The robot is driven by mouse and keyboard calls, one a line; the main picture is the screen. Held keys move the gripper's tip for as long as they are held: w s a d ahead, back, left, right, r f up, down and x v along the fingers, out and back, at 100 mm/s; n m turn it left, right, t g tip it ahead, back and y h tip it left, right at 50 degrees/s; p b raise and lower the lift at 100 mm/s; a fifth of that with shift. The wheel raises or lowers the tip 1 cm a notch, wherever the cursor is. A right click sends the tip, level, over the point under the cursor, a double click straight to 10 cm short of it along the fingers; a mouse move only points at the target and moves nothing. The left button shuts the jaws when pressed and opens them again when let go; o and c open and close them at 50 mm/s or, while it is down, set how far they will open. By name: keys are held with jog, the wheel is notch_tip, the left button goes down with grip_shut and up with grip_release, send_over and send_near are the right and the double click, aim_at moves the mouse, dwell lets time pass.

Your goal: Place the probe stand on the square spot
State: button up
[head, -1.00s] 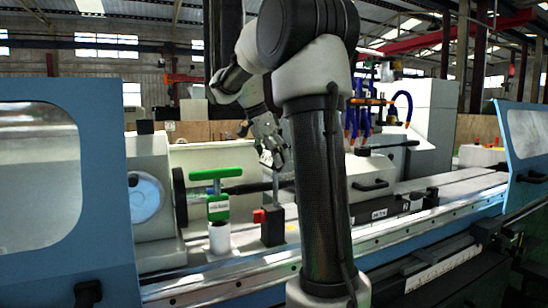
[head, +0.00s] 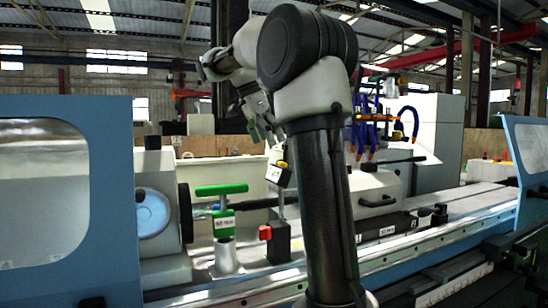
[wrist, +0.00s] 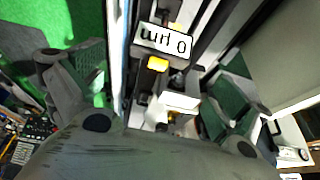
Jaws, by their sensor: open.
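The probe stand (head: 279,243) has a dark block base with a red knob and a thin post. It stands upright on the grinder's table, left of my arm, which hides part of the area beside it. A small display head with a yellow part (head: 278,174) is at the top of its post. My gripper (head: 264,127) is above the display head, open and empty. In the wrist view its fingers are spread to both sides, with the display reading "0 µm" (wrist: 163,40) between and beyond them. I cannot make out the square spot.
A green T-handled tool (head: 222,208) in a pale base stands just left of the stand. Blue hoses (head: 362,135) and a black-handled unit are behind my arm. Blue guards flank the machine.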

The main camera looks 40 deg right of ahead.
jog(key=s+a+f+n+t+y, duration=0.2)
jog(key=s+a+f+n, duration=0.4)
jog(key=s+f+n, duration=0.4)
jog(key=s+a+f+n+t+y, duration=0.2)
jog(key=s+a+f+n, duration=0.5)
jog(key=s+f+n, duration=0.4)
jog(key=shift+s+a+t, duration=0.25)
jog(key=shift+s+t, duration=0.1)
jog(key=shift+t, duration=0.35)
